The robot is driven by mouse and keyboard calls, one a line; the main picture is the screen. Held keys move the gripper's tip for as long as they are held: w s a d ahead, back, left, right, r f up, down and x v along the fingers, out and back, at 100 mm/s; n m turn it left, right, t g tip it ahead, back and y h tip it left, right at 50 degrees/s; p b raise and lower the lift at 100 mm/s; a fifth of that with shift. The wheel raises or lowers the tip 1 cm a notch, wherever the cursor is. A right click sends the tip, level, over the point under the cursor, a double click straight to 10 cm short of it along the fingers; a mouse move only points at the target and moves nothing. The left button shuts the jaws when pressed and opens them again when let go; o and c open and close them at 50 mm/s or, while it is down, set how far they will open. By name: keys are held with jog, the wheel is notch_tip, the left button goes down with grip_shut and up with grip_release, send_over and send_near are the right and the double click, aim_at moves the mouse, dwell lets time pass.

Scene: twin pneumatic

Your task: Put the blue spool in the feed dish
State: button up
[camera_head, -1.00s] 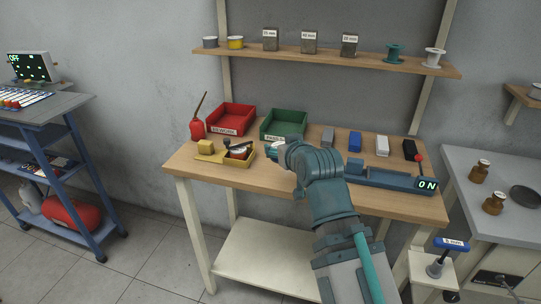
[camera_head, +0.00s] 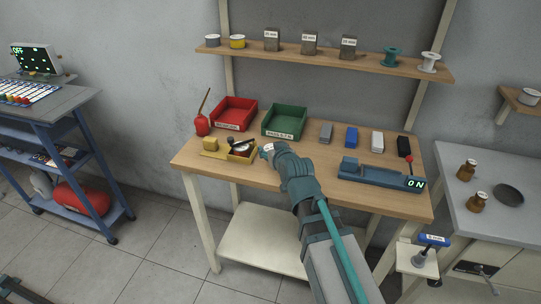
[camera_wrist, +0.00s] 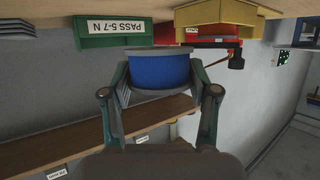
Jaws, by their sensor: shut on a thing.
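My gripper (camera_wrist: 160,82) is shut on the blue spool (camera_wrist: 158,71), which has pale flanges and sits between the two fingers in the wrist view. In the head view my gripper (camera_head: 270,150) is over the wooden bench, just right of the yellow tray, and its wrist hides most of the spool. A dark, round, shallow dish (camera_head: 509,194) lies on the grey bench at the right, well apart from my gripper. No label shows which dish is the feed dish.
Red (camera_head: 234,113) and green (camera_head: 285,121) bins stand behind my gripper. The yellow tray (camera_head: 216,155) holds small items. A blue fixture (camera_head: 381,176) reading ON lies right of my arm. Brown bottles (camera_head: 467,171) stand near the dark dish. A shelf (camera_head: 330,62) spans above.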

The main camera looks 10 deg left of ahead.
jog(key=shift+w+a+f, duration=0.2)
jog(key=shift+w+f, duration=0.2)
jog(key=shift+f, duration=0.2)
jog(key=shift+w+a+f, duration=0.2)
jog(key=shift+w+f, duration=0.2)
jog(key=shift+f, duration=0.15)
jog(key=shift+f+p, duration=0.5)
jog(key=shift+f, duration=0.85)
jog(key=shift+f, duration=0.2)
jog(key=o, duration=1.3)
jog(key=shift+c, duration=0.2)
jog(key=shift+r, duration=0.15)
